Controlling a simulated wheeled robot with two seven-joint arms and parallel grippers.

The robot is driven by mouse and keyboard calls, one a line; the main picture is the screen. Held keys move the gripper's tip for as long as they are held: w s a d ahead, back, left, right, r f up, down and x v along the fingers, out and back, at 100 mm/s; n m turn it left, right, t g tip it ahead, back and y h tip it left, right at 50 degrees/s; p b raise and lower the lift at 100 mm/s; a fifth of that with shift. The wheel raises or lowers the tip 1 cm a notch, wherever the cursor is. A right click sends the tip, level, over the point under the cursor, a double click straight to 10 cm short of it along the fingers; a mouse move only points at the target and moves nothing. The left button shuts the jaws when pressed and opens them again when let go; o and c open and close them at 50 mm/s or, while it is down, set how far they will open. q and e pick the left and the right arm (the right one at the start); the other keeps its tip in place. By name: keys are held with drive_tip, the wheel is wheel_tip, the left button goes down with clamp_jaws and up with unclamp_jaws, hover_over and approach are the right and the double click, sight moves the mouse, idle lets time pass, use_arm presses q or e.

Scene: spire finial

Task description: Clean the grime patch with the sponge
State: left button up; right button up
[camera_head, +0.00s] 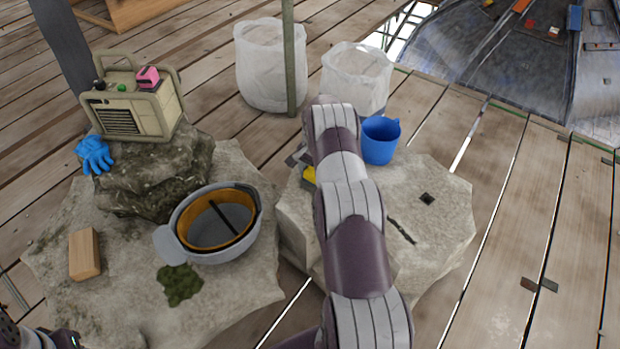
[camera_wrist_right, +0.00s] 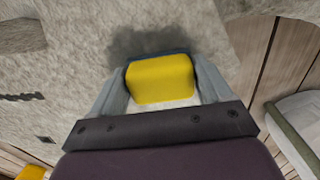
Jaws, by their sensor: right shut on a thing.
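The yellow sponge (camera_wrist_right: 160,78) is held between the two fingers of my right gripper (camera_wrist_right: 160,85), with a dark edge along its far side. A shadow falls on pale stone beyond it; I cannot tell whether it touches the stone. In the head view a bit of the yellow sponge (camera_head: 309,176) shows left of my right arm, which hides much of the gripper. The dark green grime patch (camera_head: 180,285) lies on the left stone slab (camera_head: 225,310), in front of the grey basin. Part of my left gripper (camera_head: 50,337) shows at the bottom left corner; its fingers are unclear.
The grey basin (camera_head: 167,244) stands behind the grime patch, with a wooden block (camera_head: 85,254) to the left. A rock (camera_head: 150,185) carries a beige machine (camera_head: 135,113) and blue gloves (camera_head: 95,154). A blue bucket (camera_head: 380,142) stands near the right stone (camera_head: 450,200).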

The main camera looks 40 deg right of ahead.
drive_tip(key=shift+d+r, duration=0.1)
drive_tip(key=shift+d, duration=0.05)
wheel_tip(320, 180, up, 7)
drive_tip(key=p, duration=0.5)
drive_tip(key=shift+p, duration=0.3)
